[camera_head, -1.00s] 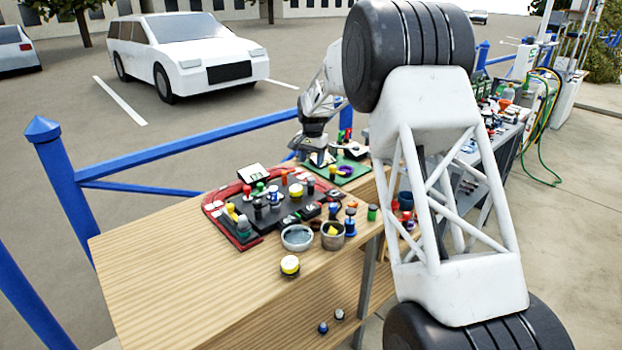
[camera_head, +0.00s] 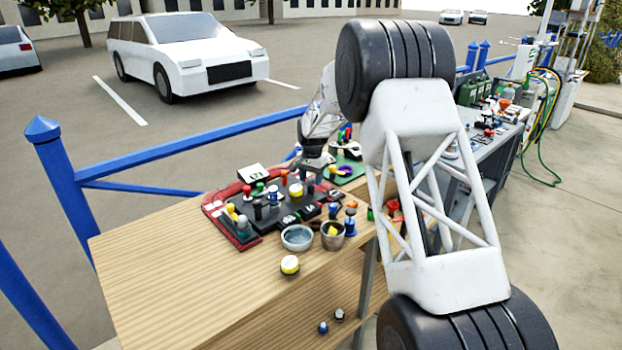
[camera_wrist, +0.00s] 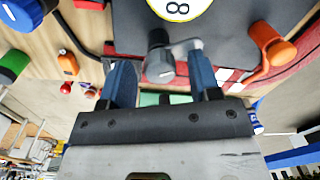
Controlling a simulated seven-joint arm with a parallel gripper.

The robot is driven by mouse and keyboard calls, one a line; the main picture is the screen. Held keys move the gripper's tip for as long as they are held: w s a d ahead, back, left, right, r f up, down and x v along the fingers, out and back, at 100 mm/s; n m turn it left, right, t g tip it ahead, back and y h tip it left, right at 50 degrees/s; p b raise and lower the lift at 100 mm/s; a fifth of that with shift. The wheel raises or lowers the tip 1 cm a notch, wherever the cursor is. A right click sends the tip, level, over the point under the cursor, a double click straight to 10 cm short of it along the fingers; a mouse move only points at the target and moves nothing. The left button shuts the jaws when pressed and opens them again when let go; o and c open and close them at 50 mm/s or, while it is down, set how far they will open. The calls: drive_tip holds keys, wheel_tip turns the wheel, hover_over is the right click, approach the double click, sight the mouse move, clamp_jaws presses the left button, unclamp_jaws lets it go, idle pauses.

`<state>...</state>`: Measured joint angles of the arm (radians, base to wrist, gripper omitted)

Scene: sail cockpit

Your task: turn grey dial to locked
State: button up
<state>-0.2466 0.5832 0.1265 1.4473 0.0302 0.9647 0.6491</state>
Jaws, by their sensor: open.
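A grey dial (camera_wrist: 160,66), a short knob with a lighter grey arm at its top right, shows in the wrist view on a dark panel (camera_wrist: 222,22). My gripper (camera_wrist: 162,80) is open, its two blue fingers on either side of the grey dial with gaps showing. I cannot tell how far down the fingers reach. In the head view my gripper (camera_head: 316,162) is over the far right part of the dark panel (camera_head: 268,226); the grey dial cannot be made out there. No locked mark is readable.
An orange lever (camera_wrist: 270,46) stands right of the fingers, and a yellow-white round piece marked 8 (camera_wrist: 178,7) lies ahead. Several coloured knobs crowd the panel. Two bowls, one pale blue (camera_head: 297,237), stand at its near edge. The wooden table's (camera_head: 165,270) near left is clear.

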drive_tip(key=c, duration=0.9)
drive_tip(key=shift+n, duration=0.3)
drive_tip(key=n, duration=1.1)
drive_tip(key=shift+n, duration=0.3)
drive_tip(key=o, duration=0.9)
